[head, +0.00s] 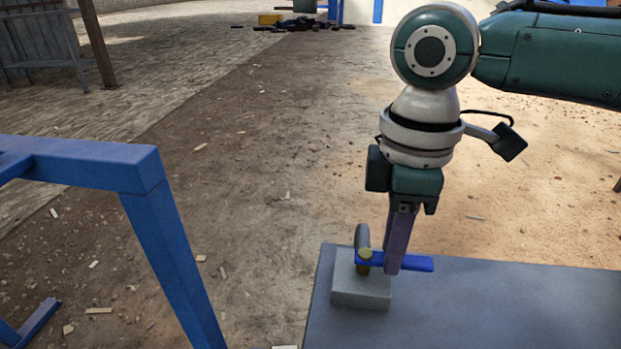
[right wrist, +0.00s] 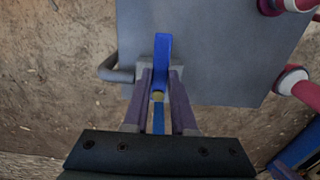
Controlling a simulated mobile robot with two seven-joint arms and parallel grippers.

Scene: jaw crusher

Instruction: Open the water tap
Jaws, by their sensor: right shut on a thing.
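The water tap has a flat blue lever handle (head: 420,264), a small brass-coloured stem (head: 364,256) and a grey curved pipe (head: 361,236). The lever lies about level and points right in the head view. My right gripper (head: 397,268) comes down from above, shut on the lever between stem and free end. In the right wrist view the blue lever (right wrist: 162,48) runs between the two fingers (right wrist: 160,84), its end reaching past them. My left gripper is not in view.
The grey-blue table (head: 480,310) has a bare top right of the tap. A blue metal frame (head: 165,235) stands at the left on dirt ground. Red and white rounded parts (right wrist: 297,82), unclear to me, show at the right wrist view's edge.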

